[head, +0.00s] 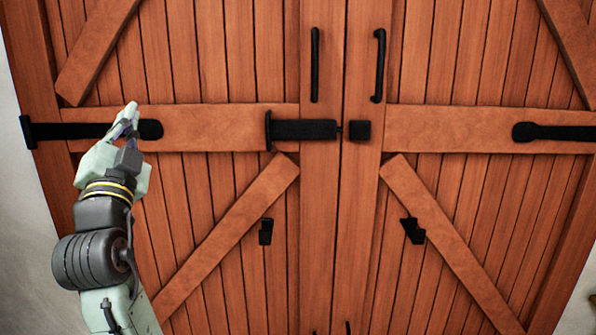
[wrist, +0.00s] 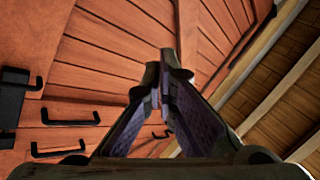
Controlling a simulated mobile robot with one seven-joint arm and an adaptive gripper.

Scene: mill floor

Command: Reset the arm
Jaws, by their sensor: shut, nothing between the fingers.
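My gripper (head: 130,112) is raised at the left in the head view, in front of the left door leaf and apart from the latch. In the wrist view my gripper (wrist: 167,75) points up along the wooden door, its two fingers together at the tips with nothing between them. My arm comes up from the lower left of the head view.
A large wooden double door (head: 225,70) fills the head view and looks closed. A black sliding latch (head: 305,129) spans the seam towards a black catch (head: 360,130). Two black handles (head: 315,65) (head: 379,65) stand above it. The wrist view shows a beamed ceiling (wrist: 285,100).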

